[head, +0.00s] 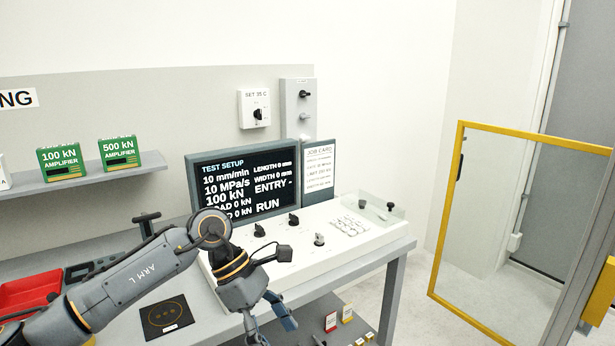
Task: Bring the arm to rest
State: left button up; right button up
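My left arm (135,283), marked "ARM L", reaches in from the lower left and bends down at the wrist. My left gripper (272,331) hangs in front of the white control console (270,262), near the front edge of the bench. Its two fingers point down and stand apart, with nothing seen between them. The forearm and wrist cover part of the bench and the console's left end. My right gripper is not in view.
A dark test setup screen (243,183) stands behind the console, beside a job card (318,168). A red tray (30,292) and a black pad (166,316) lie on the bench. Green amplifier boxes (118,154) sit on a shelf. A yellow-framed clear door (520,220) stands at right.

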pick_arm(q)
jog(key=w+d+f+n+t+h, duration=0.5)
jog(key=w+d+f+n+h, duration=0.25)
jog(key=n+h, duration=0.65)
jog(key=a+f+n+t+y, duration=0.3)
jog(key=a+f+n+y, duration=0.15)
jog(key=f+n, duration=0.45)
jog(key=a+f+n+t+y, duration=0.45)
jog(key=f+n, duration=0.35)
jog(key=f, duration=0.2)
jog(key=a+f+n+t+y, duration=0.3)
jog(key=a+f+n, duration=0.2)
jog(key=f+n, duration=0.4)
jog(key=s+a+f+n+g+y, duration=0.3)
jog(key=s+a+f+n, duration=0.15)
jog(key=s+f, duration=0.65)
jog(key=s+a+f+n+g+y, duration=0.25)
jog(key=s+a+f+n, duration=0.2)
jog(key=s+f, duration=0.65)
jog(key=s+a+f+n+g+y, duration=0.1)
jog(key=s+f+n+g, duration=0.1)
jog(key=s, duration=1.2)
jog(key=s+a+f+n+g+y, duration=0.1)
jog(key=s+f, duration=0.5)
jog(key=s, duration=0.8)
jog(key=a+n+g, duration=0.1)
jog(key=n+g, duration=0.1)
jog(key=g, duration=0.1)
jog(key=shift+s+f, duration=0.2)
jog(key=shift+f, duration=0.05)
